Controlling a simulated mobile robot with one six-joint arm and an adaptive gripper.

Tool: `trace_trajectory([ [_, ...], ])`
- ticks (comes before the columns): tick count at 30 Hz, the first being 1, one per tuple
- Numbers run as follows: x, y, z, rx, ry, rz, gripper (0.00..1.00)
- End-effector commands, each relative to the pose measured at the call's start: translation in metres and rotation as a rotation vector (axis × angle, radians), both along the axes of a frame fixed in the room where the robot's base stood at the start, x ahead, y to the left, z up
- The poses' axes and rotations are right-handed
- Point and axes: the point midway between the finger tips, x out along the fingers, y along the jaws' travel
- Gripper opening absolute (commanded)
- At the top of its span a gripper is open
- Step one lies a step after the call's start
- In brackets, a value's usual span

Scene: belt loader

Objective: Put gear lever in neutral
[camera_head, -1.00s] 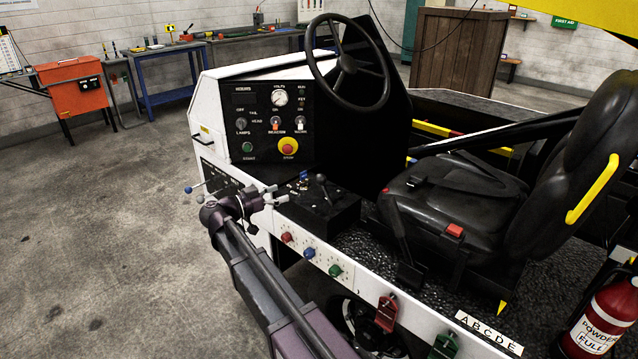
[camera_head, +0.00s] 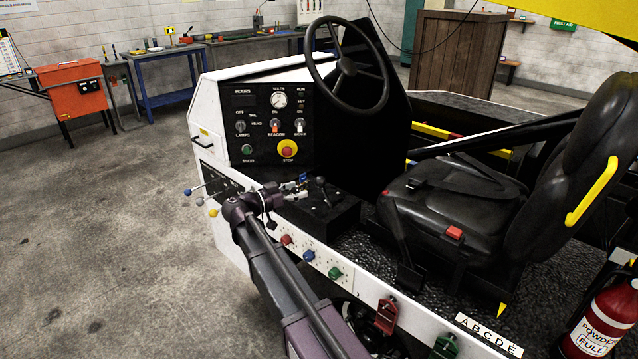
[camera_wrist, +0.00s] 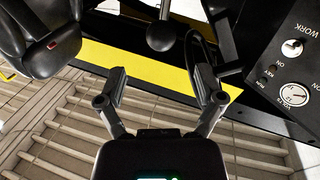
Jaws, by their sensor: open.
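The gear lever (camera_head: 322,184) has a dark knob and stands on a black console box (camera_head: 330,213) beside the driver's seat. In the wrist view its round black knob (camera_wrist: 162,36) is near the top centre, beyond the fingertips. My gripper (camera_head: 298,187) is close on the left side of the lever in the head view. In the wrist view my gripper (camera_wrist: 162,82) is open, with its two fingers spread and nothing between them. The knob lines up roughly with the gap. The lever's slot and any position marks are too small to read.
The dash panel (camera_head: 268,122) with its red stop button and the steering wheel (camera_head: 348,65) stand behind the console. The black seat (camera_head: 455,197) is to the right. Several small coloured-knob levers (camera_head: 200,200) stick out at the left. Floor at left is clear.

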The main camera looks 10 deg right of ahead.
Motion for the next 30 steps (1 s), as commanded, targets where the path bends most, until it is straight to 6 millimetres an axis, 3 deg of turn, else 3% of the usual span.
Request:
trace_trajectory([
  [9,0.017,-0.045,0.0,0.0,0.0,-0.002,0.86],
  [15,0.025,-0.063,0.0,0.0,0.0,0.0,0.86],
  [30,0.028,-0.072,0.0,0.0,0.0,0.002,0.86],
])
